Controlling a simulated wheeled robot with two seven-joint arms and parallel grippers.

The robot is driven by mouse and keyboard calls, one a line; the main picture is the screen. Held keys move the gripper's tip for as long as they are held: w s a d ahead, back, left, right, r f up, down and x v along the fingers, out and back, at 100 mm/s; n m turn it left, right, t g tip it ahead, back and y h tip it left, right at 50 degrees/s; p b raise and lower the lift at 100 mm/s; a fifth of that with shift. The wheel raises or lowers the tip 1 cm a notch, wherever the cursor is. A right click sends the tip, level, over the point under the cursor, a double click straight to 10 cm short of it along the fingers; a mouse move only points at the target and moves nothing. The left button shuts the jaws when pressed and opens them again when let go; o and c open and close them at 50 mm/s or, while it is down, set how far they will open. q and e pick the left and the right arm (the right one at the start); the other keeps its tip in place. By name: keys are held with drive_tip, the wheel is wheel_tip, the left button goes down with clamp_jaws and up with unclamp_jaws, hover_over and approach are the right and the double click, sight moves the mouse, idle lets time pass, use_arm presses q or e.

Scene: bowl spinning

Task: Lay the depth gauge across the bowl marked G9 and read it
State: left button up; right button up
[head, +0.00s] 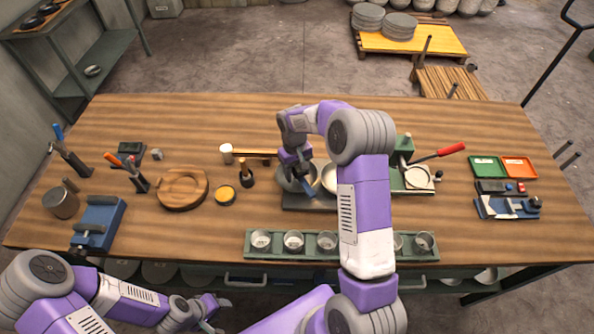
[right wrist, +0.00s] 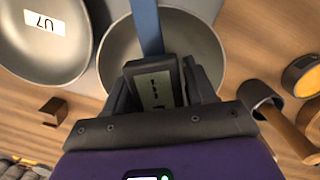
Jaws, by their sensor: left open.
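My right gripper (head: 305,184) is shut on the depth gauge, which has a grey body with a small display (right wrist: 155,90) and a blue bar (right wrist: 147,25). The gauge is over a grey metal bowl (right wrist: 190,45), the left one of two on a dark stand in the head view. I cannot tell whether the bar touches the rim. No mark shows on this bowl. The bowl beside it (right wrist: 45,65) carries the label U7; it also shows in the head view (head: 330,177). G9 is not readable anywhere. My left gripper (head: 214,308) is open and empty at the front left.
A green rack (head: 258,255) of small cups stands along the front edge, partly behind my right arm. A round wooden board (head: 182,188), a yellow tin (head: 225,195) and a mallet (head: 246,175) are left of the bowls. Green and orange trays (head: 519,168) are at right.

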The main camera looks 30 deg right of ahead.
drive_tip(key=o, duration=0.3)
drive_tip(key=shift+r, duration=0.1)
drive_tip(key=r, duration=0.5)
drive_tip(key=w+r, duration=0.1)
drive_tip(key=r, duration=0.1)
drive_tip(key=shift+r, duration=0.2)
